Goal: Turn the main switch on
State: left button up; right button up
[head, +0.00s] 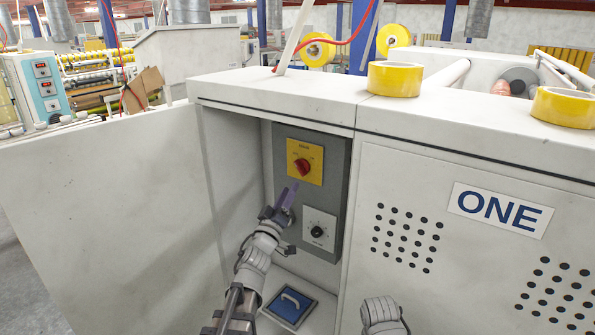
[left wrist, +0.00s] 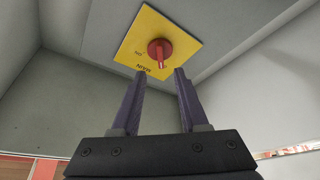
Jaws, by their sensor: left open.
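The main switch is a red knob (head: 302,166) on a yellow plate (head: 305,176), fixed to a grey panel inside the open cabinet. In the left wrist view the red knob (left wrist: 159,50) is beyond the fingertips, between their lines, with its yellow plate (left wrist: 140,28) marked MAIN. My left gripper (head: 285,197) is open and empty, a little below the knob in the head view and apart from it in the left wrist view (left wrist: 159,74). Of my right arm only a part shows at the bottom of the head view; its fingers are not visible.
A black knob on a white plate (head: 319,232) sits below the main switch. A blue panel with a handle (head: 290,306) is at the cabinet bottom. The open door (head: 110,215) stands left. Yellow tape rolls (head: 395,79) rest on the cabinet top.

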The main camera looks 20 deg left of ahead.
aim_at(299, 170)
pick_arm(q)
jog(key=p+x, duration=0.2)
jog(key=x, duration=0.5)
jog(key=shift+w+r, duration=0.1)
jog(key=shift+w, duration=0.25)
grip_shut()
dwell(0.3)
